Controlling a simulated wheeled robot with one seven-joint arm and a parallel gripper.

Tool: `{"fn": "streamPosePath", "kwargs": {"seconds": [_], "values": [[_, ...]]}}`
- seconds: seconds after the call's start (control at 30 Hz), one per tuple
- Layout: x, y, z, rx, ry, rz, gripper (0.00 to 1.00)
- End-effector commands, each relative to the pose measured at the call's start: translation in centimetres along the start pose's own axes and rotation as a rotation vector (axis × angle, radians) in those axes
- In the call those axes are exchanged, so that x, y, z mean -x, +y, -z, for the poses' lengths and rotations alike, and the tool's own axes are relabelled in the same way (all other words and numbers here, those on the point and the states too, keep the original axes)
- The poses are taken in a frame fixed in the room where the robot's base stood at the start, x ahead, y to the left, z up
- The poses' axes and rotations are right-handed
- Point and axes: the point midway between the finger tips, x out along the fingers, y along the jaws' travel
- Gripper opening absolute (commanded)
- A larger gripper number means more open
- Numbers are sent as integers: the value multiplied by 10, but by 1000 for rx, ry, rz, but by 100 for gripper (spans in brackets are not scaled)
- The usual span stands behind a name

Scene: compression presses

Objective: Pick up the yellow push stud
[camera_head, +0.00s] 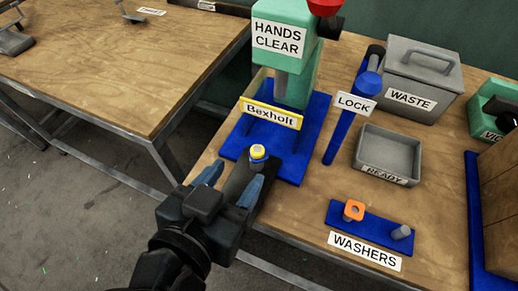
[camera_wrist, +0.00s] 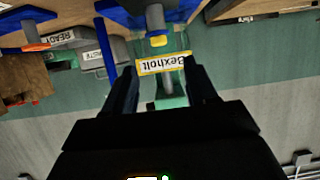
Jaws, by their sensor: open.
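The yellow push stud (camera_head: 258,152) is a small yellow-topped piece on a dark block in front of the blue press base (camera_head: 300,168). In the wrist view the yellow stud (camera_wrist: 158,40) shows ahead, between and beyond the fingers. My gripper (camera_head: 229,182) is open and empty at the table's front edge. Its fingers are spread just short of the stud in the head view, and nothing is between them. The fingers also show in the wrist view (camera_wrist: 162,78). The stud's lower part is hard to make out.
The green press (camera_head: 300,75) with a yellow-framed Bexholt plate (camera_head: 271,113) stands behind the stud. A blue lock lever (camera_head: 340,135), a grey READY tray (camera_head: 388,154), a WASTE bin (camera_head: 418,80) and a blue washer rack (camera_head: 372,231) are to the right.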

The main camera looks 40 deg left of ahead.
Motion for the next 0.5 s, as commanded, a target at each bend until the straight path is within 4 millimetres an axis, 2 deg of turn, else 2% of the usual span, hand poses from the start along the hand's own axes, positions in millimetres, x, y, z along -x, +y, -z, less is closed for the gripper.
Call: {"fn": "streamPosePath", "kwargs": {"seconds": [0.27, 0.5], "values": [[-28, 1, 0, 2, -2, -2, 57], [-62, 0, -1, 1, -1, -1, 57]]}}
